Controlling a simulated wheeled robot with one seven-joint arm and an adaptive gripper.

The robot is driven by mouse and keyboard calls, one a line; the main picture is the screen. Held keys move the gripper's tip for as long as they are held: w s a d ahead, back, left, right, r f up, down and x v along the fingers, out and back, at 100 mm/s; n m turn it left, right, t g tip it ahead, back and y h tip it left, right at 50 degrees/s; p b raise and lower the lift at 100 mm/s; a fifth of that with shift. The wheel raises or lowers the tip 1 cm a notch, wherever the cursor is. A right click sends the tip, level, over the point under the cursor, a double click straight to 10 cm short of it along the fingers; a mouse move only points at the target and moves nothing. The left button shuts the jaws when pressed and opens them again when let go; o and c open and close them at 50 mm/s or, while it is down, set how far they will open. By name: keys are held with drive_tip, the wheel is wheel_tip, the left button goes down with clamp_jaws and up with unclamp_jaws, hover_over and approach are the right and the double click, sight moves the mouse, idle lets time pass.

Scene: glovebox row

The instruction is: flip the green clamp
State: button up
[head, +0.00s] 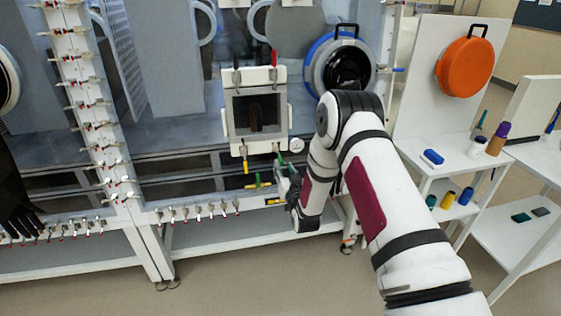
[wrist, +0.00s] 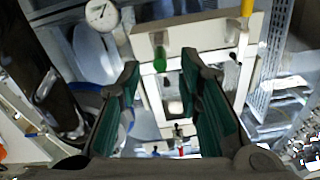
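The green clamp (head: 279,158) is at the lower right corner of a white-framed square door (head: 228,110) on the glovebox front. In the wrist view, which looks turned over, the green handle (wrist: 160,59) appears between my fingertips. My gripper (head: 281,170) is just below and beside the clamp in the head view, partly hidden by my own wrist. In the wrist view my gripper (wrist: 160,66) has its two green-padded fingers wide apart, with nothing held. I cannot tell how far the fingertips are from the handle.
A yellow-handled clamp (head: 246,166) is at the door's lower left, and a red-handled one (head: 274,58) at its upper right. A round gauge (head: 297,146) sits right of the green clamp. A blue-ringed port (head: 340,65) is up right. A shelf (head: 450,165) with small items stands right.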

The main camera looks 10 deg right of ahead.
sight(281, 158)
drive_tip(key=shift+w, duration=2.75)
drive_tip(key=shift+c, duration=0.4)
clamp_jaws()
